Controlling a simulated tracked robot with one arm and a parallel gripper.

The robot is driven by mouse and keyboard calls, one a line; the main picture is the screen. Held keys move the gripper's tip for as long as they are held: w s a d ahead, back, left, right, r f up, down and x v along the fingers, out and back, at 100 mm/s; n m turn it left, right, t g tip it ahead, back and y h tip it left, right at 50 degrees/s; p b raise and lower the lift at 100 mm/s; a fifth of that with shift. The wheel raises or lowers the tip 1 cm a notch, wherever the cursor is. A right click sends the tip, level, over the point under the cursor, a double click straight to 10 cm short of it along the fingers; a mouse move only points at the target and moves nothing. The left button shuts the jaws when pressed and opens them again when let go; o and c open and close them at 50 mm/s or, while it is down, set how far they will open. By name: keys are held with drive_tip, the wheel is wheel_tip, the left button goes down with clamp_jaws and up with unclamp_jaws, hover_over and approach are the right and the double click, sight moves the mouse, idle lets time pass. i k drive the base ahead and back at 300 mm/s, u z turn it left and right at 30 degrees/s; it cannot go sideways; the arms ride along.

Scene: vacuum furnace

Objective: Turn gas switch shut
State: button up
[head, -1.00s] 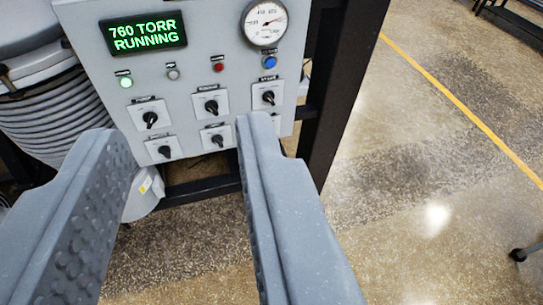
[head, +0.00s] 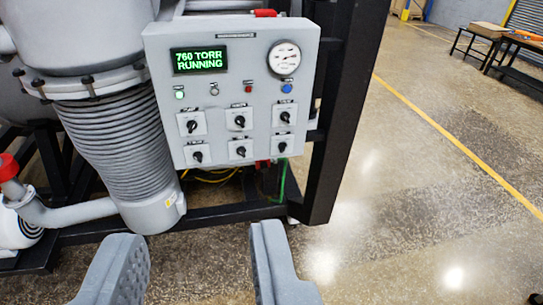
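The grey control panel (head: 225,95) carries several black rotary switches in two rows. The upper row has a left switch (head: 191,125), a middle switch (head: 239,121) and a right switch (head: 285,117). The lower row has a left switch (head: 197,157), a middle switch (head: 240,151) and a right switch (head: 281,147). Their labels are too small to read, so I cannot tell which is the gas switch. My gripper (head: 197,235) is open and empty, its fingers wide apart, below the panel in the picture and touching nothing there.
A green display (head: 199,59) reads "760 TORR RUNNING", beside a round gauge (head: 285,58). A ribbed bellows (head: 118,145) stands left of the panel. A black frame post (head: 340,115) stands right of it. The floor to the right is open, with a yellow line (head: 440,130).

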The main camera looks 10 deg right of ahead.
sight(283, 147)
drive_tip(key=u, duration=0.1)
drive_tip(key=i, duration=1)
drive_tip(key=z, duration=0.05)
